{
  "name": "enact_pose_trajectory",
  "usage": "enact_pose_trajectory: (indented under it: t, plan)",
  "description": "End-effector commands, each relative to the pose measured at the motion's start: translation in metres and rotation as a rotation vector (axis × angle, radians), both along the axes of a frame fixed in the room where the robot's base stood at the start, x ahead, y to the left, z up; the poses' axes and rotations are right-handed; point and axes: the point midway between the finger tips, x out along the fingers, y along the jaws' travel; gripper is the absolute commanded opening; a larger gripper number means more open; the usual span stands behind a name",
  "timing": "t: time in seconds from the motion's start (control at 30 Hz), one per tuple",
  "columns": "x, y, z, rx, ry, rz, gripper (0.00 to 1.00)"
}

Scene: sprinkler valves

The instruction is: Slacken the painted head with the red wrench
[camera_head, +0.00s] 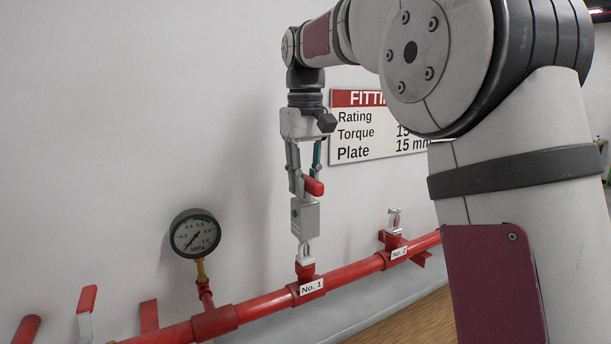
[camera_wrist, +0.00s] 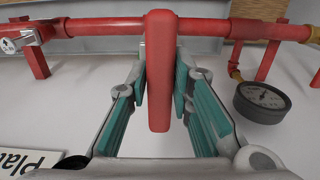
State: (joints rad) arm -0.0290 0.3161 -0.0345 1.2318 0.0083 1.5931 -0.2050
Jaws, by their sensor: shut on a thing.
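My gripper (camera_head: 304,172) points down and is shut on the red handle (camera_head: 314,187) of the wrench. In the wrist view the red handle (camera_wrist: 162,70) stands between the teal finger pads. Below the handle is a grey block (camera_head: 305,218) with a green dot, and prongs reach down from it to the fitting labelled No. 1 (camera_head: 306,268). The block hides most of whatever head is there; I cannot tell whether it is seated on it. A metal head (camera_head: 394,217) with some red in it stands on the fitting labelled No. 2. I cannot tell which head is painted.
A red pipe (camera_head: 350,272) runs along the white wall and also crosses the wrist view (camera_wrist: 100,27). A pressure gauge (camera_head: 195,233) stands left of No. 1. A lever valve (camera_head: 86,305) is at far left. A sign (camera_head: 370,130) hangs behind my arm.

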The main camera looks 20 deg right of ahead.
Motion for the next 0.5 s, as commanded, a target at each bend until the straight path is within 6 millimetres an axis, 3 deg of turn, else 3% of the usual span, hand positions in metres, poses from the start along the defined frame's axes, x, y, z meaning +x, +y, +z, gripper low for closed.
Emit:
enact_pose_trajectory:
  t: [0.5]
  plan:
    - [0.000, 0.000, -0.022, 0.000, 0.000, 0.000, 0.00]
